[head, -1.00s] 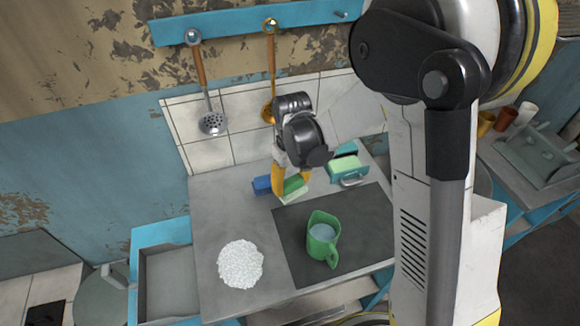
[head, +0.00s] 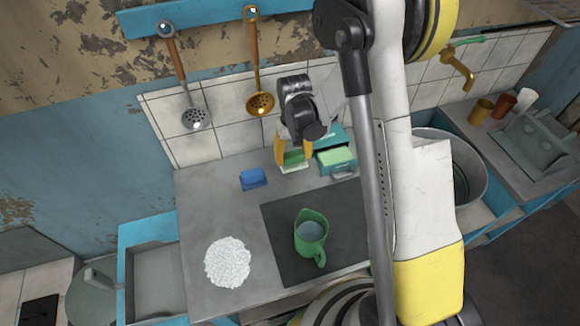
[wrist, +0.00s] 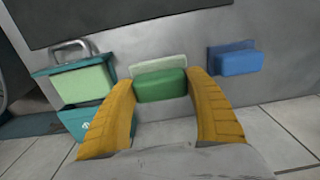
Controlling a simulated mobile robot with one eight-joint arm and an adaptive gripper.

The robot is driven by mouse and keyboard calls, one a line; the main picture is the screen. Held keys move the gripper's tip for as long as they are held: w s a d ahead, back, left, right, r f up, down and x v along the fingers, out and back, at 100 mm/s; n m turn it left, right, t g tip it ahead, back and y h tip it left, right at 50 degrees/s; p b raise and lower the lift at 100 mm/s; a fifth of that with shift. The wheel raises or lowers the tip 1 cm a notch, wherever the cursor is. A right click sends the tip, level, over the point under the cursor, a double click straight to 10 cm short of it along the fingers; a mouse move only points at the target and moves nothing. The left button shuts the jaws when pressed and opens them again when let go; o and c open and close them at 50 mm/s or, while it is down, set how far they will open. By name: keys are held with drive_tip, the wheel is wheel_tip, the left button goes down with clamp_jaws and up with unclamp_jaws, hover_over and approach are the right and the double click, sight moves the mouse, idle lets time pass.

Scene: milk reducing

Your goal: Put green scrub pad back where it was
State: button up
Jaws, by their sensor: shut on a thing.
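My gripper (head: 293,156) is shut on the green scrub pad (head: 291,159), one finger on each side. In the wrist view the gripper (wrist: 162,82) holds the pad (wrist: 160,86) between its yellow fingers, with a pale layer (wrist: 158,64) along the pad's far side. A blue scrub pad (head: 253,179) lies on the counter to the left of the held pad; it also shows at right in the wrist view (wrist: 237,61). I cannot tell whether the held pad touches the counter.
A teal holder (head: 345,173) with a pale green sponge (head: 336,155) stands just right of the gripper. A green jug (head: 311,233) stands on a dark mat (head: 278,262). A white round mat (head: 228,262) lies front left. The tiled wall (head: 215,140) is close behind.

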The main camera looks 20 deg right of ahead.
sight(290, 165)
drive_tip(key=shift+w+a+f, duration=0.3)
drive_tip(key=shift+a+f, duration=0.1)
drive_tip(key=shift+f, duration=0.05)
wheel_tip(290, 165, down, 4)
drive_tip(key=shift+r+b, duration=0.1)
drive_tip(key=shift+b, duration=0.65)
drive_tip(key=o, duration=1.1)
